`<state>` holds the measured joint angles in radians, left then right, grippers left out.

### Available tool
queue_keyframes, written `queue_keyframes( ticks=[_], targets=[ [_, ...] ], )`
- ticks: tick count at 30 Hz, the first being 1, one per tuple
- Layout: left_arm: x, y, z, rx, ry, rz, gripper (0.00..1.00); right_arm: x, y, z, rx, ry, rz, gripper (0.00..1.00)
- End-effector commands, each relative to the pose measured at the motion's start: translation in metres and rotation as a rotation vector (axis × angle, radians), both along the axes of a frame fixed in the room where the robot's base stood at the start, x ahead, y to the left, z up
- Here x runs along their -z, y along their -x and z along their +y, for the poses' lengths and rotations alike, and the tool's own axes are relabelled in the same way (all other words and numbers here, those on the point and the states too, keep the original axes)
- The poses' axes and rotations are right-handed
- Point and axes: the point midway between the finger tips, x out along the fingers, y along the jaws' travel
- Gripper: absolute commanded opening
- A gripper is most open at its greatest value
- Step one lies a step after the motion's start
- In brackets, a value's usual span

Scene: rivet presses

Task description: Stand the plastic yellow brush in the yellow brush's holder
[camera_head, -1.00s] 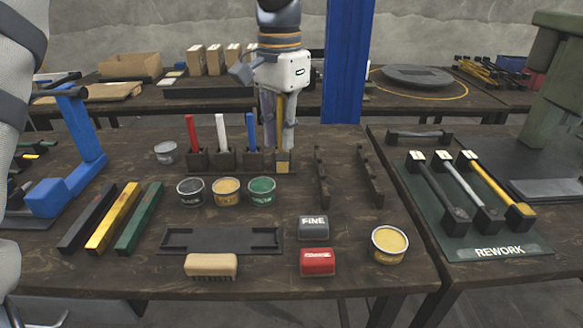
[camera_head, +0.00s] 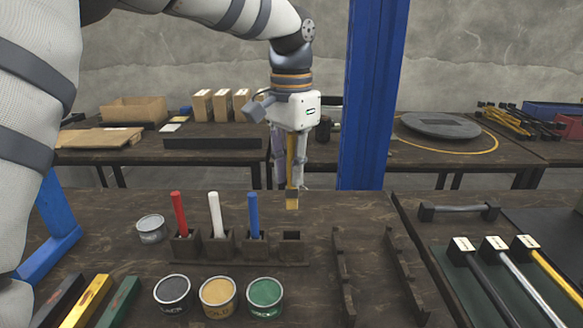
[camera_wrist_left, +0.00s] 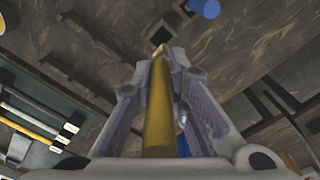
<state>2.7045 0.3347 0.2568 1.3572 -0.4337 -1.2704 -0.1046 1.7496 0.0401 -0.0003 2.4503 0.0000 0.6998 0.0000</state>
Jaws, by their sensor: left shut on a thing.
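My left gripper (camera_head: 291,182) points down and is shut on the yellow brush (camera_head: 292,202). The brush hangs upright between the fingers with its dark-banded, tan-tipped end down. In the left wrist view the brush (camera_wrist_left: 158,108) runs between the two fingers. The yellow brush's holder (camera_head: 291,250) is the empty dark socket at the right end of a row. In the head view the brush's lower end shows above this socket, apart from it; how far behind it is, I cannot tell. My right gripper is not in view.
Red (camera_head: 179,214), white (camera_head: 215,212) and blue (camera_head: 253,214) brushes stand in the neighbouring sockets to the left. Several paint cans (camera_head: 218,293) stand in front. Two dark notched rails (camera_head: 342,275) lie to the right. A blue post (camera_head: 372,95) rises behind.

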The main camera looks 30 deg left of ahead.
Motion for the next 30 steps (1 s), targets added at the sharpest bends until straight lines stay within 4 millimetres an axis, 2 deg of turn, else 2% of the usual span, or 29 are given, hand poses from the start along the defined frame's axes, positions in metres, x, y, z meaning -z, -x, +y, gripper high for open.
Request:
queue_keyframes(
  ticks=[3, 21, 30],
  targets=[
    [-0.004, 0.001, 0.000, 0.016, 0.001, -0.005, 0.00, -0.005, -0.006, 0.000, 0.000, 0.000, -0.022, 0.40],
    [0.062, 0.001, 0.000, 0.017, 0.001, 0.002, 0.00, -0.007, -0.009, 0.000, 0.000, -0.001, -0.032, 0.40],
    [0.082, 0.000, 0.000, 0.017, 0.001, 0.001, 0.00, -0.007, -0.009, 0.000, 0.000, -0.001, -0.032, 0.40]
  ],
)
